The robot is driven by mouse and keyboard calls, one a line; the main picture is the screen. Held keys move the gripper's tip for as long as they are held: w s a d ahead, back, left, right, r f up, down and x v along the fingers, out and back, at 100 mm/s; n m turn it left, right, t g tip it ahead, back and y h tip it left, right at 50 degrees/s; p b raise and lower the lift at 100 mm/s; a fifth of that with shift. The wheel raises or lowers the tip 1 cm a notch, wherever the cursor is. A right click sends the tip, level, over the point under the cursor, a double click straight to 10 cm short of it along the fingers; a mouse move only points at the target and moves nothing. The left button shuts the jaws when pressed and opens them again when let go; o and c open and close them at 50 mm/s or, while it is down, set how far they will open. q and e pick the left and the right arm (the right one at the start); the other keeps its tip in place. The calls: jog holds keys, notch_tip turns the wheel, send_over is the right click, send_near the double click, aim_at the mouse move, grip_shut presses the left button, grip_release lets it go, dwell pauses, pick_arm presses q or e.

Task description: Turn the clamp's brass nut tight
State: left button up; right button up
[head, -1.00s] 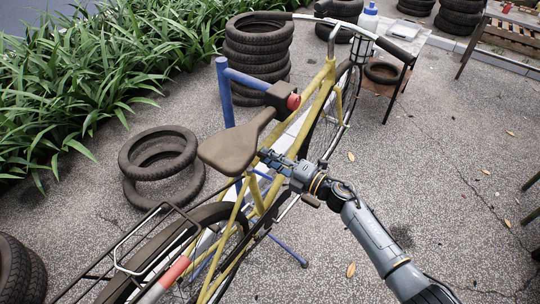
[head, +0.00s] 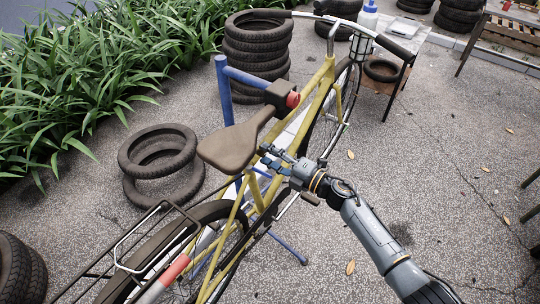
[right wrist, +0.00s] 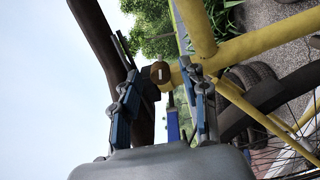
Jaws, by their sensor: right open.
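A yellow bicycle (head: 318,95) with a brown saddle (head: 228,148) is held on a blue stand (head: 223,85). In the right wrist view, a round brass-brown nut (right wrist: 160,73) with a pale mark shows beside the yellow frame tubes. I cannot make it out in the head view. My right gripper (head: 266,157) is open beside the saddle, above the frame. In the right wrist view its two fingers (right wrist: 164,90) stand on either side of the nut's line, apart from each other, and the nut shows just beyond them. My left gripper is not in view.
A dark clamp head with a red knob (head: 293,100) is near the saddle. Stacked tires (head: 257,55) stand behind, and loose tires (head: 160,165) lie at left. A small table (head: 392,75) stands at the upper right.

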jog(key=v, duration=1.2)
